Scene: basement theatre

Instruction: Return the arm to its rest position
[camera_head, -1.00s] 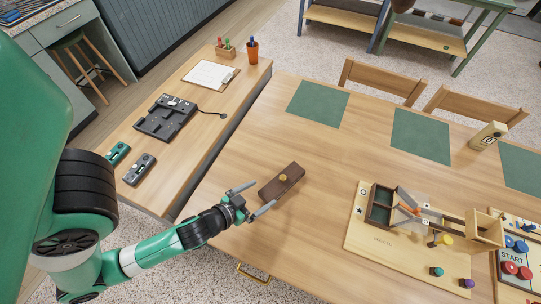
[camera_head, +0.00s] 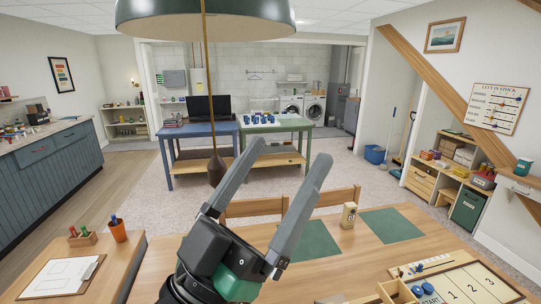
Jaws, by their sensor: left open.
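My left gripper (camera_head: 289,152) is raised close to the camera, in the lower middle of the head view. Its two long grey fingers point up and to the right and stand apart, with nothing between them. Its dark body with a green part shows below the fingers, over the wooden table (camera_head: 375,255). The rest of the arm is mostly out of frame or hidden behind the gripper. My right gripper is not in view.
A green lamp shade (camera_head: 205,18) hangs above, its cord and dark wooden knob (camera_head: 216,170) beside the gripper. Green mats (camera_head: 394,223), a small dispenser (camera_head: 348,215) and a game board (camera_head: 470,285) lie on the table. A side desk with a clipboard (camera_head: 60,276) stands left.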

